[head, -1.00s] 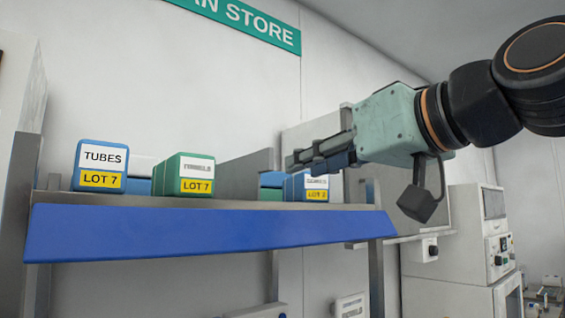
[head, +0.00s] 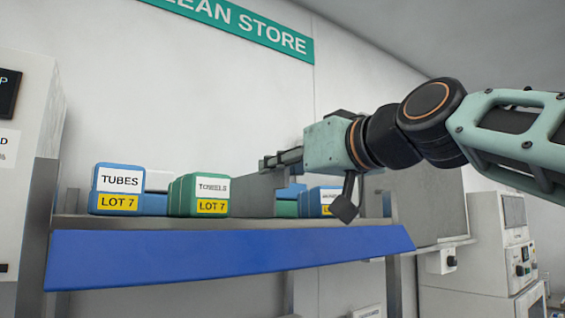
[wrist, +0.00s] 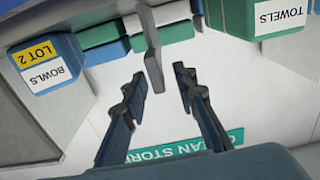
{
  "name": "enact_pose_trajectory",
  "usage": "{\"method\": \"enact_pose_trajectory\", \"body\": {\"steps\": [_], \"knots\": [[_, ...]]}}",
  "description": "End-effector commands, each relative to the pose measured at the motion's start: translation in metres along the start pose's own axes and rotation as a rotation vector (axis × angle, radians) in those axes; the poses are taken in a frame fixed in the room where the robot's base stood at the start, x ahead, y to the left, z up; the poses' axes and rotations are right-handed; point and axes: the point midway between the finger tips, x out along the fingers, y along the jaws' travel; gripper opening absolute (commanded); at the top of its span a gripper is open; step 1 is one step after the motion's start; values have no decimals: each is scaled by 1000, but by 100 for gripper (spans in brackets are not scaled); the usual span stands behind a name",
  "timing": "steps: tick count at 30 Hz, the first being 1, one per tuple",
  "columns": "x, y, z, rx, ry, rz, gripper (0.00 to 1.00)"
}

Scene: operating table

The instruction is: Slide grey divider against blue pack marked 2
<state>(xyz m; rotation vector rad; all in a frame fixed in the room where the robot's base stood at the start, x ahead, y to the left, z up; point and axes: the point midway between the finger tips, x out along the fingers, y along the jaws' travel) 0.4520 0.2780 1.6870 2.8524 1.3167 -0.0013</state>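The grey divider (head: 252,194) stands upright on the shelf between the green pack and the blue pack marked 2. It also shows in the wrist view (wrist: 152,50), where the picture is upside down. The blue pack marked LOT 2, labelled BOWLS (wrist: 42,60), is at the left there, apart from the divider. In the head view this blue pack (head: 318,198) is right of the divider, partly covered by my arm's hanging part. My gripper (head: 267,160) is at the divider's upper edge. In the wrist view its fingers are apart, with the divider's end between or just beyond the tips.
A green TOWELS pack (head: 185,195) and a blue TUBES pack (head: 118,190) stand left of the divider. More blue and green packs sit behind. A blue front panel (head: 230,255) runs along the shelf edge. The wall is close behind.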

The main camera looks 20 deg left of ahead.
Motion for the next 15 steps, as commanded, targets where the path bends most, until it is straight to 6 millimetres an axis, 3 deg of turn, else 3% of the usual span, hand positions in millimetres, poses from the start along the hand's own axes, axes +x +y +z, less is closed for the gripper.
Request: {"method": "enact_pose_trajectory", "body": {"steps": [8,15], "knots": [[2,1,0,0,1,2,26],[2,1,0,0,1,1,2]]}}
